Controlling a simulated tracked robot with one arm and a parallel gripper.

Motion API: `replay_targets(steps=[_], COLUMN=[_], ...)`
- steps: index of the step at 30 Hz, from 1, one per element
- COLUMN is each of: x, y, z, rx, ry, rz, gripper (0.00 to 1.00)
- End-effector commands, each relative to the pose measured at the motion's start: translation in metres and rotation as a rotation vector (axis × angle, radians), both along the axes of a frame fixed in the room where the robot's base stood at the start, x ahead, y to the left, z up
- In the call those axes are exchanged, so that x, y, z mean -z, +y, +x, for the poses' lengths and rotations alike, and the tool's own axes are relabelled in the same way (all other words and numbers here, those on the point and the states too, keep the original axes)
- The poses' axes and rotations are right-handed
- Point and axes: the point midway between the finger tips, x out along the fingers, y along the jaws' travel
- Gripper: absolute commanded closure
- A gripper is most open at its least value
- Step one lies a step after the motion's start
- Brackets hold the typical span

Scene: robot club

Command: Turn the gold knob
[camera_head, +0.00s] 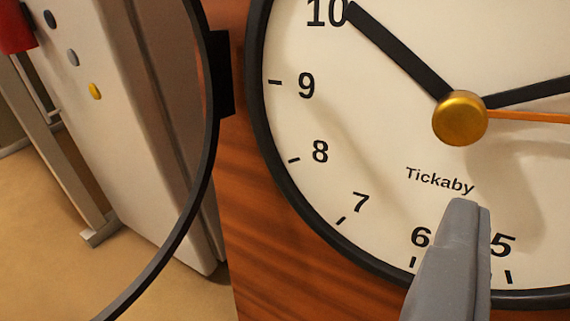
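The gold knob (460,118) is a round brass-coloured cap at the centre of a white clock face (340,190). Two black hands and a thin orange hand meet behind it. One black hand points to the 10; the other black hand and the orange one run off to the right. My gripper (470,204) is grey and rises from the bottom edge, in front of the face near the 5 and 6. Its fingers appear shut together, with nothing seen between them. The tips are below the knob in the picture, apart from it.
The clock has a black rim (302,209) and sits on a wooden panel (262,255). A thin black hoop (200,185) stands out at the left on a black hinge block (220,73). Beyond are a pale cabinet (120,100) with coloured dots and tan floor.

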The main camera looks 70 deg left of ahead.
Motion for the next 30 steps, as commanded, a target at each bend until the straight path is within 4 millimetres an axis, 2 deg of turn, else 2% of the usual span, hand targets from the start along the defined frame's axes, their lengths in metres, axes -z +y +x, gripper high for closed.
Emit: replay_targets(steps=[1, 6, 11, 17, 30], x=[0.011, 0.022, 0.023, 0.023, 0.024], y=[0.005, 0.015, 0.02, 0.033, 0.071], z=[-0.011, -0.03, -0.031, -0.014, 0.038], rx=[-0.01, -0.033, -0.04, -0.042, -0.042], ry=[0.003, -0.003, -0.005, -0.009, -0.008], rz=[0.045, 0.14, 0.161, 0.159, 0.156], gripper=[0.48, 0.48, 0.48, 0.48, 0.48])
